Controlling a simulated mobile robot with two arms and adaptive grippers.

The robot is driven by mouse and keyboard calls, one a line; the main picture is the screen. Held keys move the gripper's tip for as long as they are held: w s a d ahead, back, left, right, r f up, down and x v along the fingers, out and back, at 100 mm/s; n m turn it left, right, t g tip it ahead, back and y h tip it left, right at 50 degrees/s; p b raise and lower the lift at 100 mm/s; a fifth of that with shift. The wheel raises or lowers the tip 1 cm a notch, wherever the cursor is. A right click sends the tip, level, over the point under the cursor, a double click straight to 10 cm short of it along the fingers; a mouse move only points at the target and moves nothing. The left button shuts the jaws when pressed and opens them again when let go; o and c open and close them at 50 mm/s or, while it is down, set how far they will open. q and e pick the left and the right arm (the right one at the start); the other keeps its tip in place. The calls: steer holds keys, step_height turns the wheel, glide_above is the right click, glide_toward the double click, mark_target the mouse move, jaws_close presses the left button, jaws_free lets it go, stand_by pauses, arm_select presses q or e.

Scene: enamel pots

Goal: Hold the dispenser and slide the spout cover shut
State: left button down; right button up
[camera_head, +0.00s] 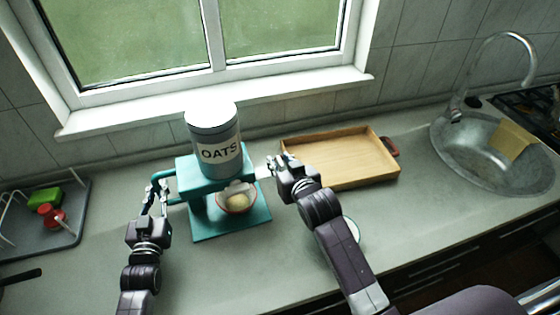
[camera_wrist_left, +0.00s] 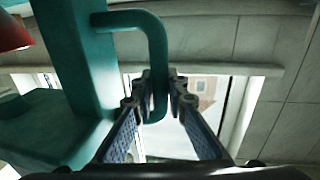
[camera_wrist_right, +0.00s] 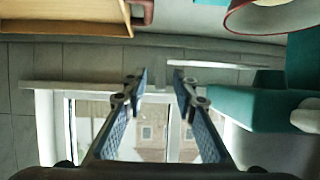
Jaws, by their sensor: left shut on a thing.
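The teal dispenser (camera_head: 190,178) stands on the counter with a grey canister labelled OATS (camera_head: 218,145) on top. My left gripper (camera_head: 157,196) is shut on its teal side handle, which also shows in the left wrist view (camera_wrist_left: 157,60). The spout cover (camera_head: 263,172) is a thin pale plate sticking out on the dispenser's right side; its edge shows in the right wrist view (camera_wrist_right: 220,65). My right gripper (camera_head: 277,165) is close to the cover's outer end, its fingers apart with nothing between them. A bowl (camera_head: 237,205) with pale oats sits beneath the spout.
A wooden tray (camera_head: 345,160) with red-brown handles lies right of the dispenser. A round white-rimmed item (camera_head: 352,228) is partly hidden behind my right arm. A sink (camera_head: 490,155) is at the far right, a dish rack (camera_head: 65,235) at the far left.

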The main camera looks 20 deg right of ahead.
mark_target(265, 172)
steer(key=shift+c, duration=0.4)
jaws_close()
steer(key=shift+s+a, duration=0.1)
steer(key=shift+a, duration=2.25)
jaws_free()
steer(key=shift+o, duration=0.4)
